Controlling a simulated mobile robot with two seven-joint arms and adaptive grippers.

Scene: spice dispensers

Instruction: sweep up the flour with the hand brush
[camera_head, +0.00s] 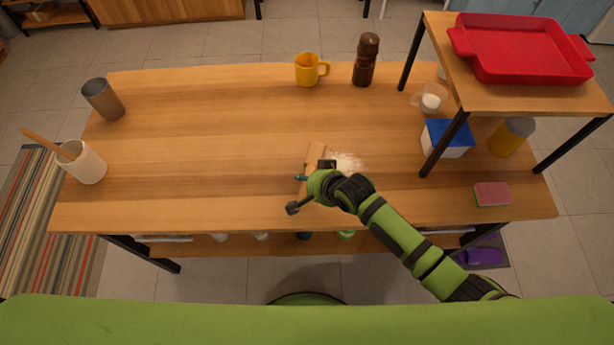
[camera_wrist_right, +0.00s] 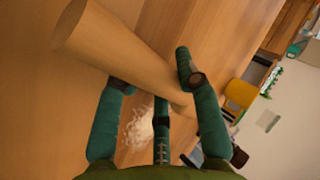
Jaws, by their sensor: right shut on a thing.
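My right gripper (camera_head: 308,183) is low over the front middle of the table. Its fingers (camera_wrist_right: 157,84) are shut on a pale wooden, tapered piece, taken as the hand brush (camera_wrist_right: 125,45), which crosses between them in the right wrist view. In the head view part of the hand brush (camera_head: 316,149) shows beyond the gripper; its bristles cannot be made out. The white flour (camera_head: 348,162) lies in a loose patch on the table just right of the brush. It also shows between the fingers in the wrist view (camera_wrist_right: 137,126). My left gripper is not in view.
A yellow mug (camera_head: 307,70) and brown mill (camera_head: 366,60) stand at the back. A raised shelf (camera_head: 440,50) with a red tray (camera_head: 525,48) covers the right side. A sponge (camera_head: 491,195) lies front right. The table's left middle (camera_head: 200,140) is clear.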

